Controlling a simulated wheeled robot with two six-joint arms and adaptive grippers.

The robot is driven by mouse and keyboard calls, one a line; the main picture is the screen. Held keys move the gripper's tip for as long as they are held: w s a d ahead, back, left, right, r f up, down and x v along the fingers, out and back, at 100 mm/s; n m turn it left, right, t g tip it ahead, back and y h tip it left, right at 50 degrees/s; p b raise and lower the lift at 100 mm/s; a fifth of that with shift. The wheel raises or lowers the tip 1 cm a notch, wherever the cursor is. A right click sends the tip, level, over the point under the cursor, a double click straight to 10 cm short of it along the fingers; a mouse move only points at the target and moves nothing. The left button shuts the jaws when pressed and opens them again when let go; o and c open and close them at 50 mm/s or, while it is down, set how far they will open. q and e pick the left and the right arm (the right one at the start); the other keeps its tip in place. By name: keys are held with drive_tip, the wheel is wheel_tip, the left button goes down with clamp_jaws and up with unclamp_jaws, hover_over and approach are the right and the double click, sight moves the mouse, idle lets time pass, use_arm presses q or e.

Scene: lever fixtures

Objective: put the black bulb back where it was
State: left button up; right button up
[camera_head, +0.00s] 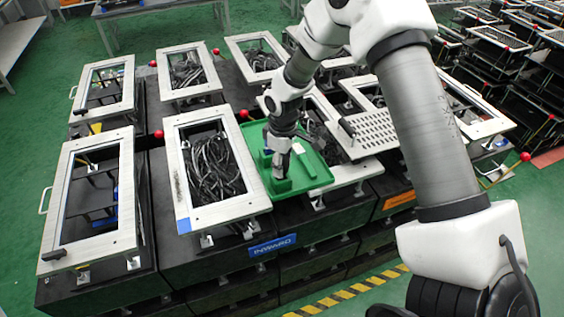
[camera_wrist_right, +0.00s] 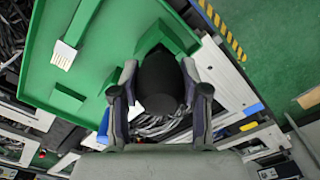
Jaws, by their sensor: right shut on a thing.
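The black bulb (camera_wrist_right: 160,80) is between the fingers of my right gripper (camera_wrist_right: 160,92) in the right wrist view, and the gripper is shut on it. The bulb cannot be made out clearly there. The tray also shows in the wrist view (camera_wrist_right: 105,45), with green raised holders (camera_wrist_right: 66,97) on it. One green holder (camera_wrist_right: 178,36) lies just beyond the bulb's far end; I cannot tell whether they touch. My left gripper is not in view.
A perforated plate (camera_head: 365,134) lies right of the tray. Green floor (camera_head: 30,150) is clear at left.

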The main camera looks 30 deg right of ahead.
drive_tip(key=shift+f+b, duration=0.4)
drive_tip(key=shift+f, duration=0.4)
drive_tip(key=o, duration=0.8)
drive_tip(key=shift+r, duration=0.1)
wheel_tip(320, 180, up, 12)
drive_tip(key=shift+f, duration=0.1)
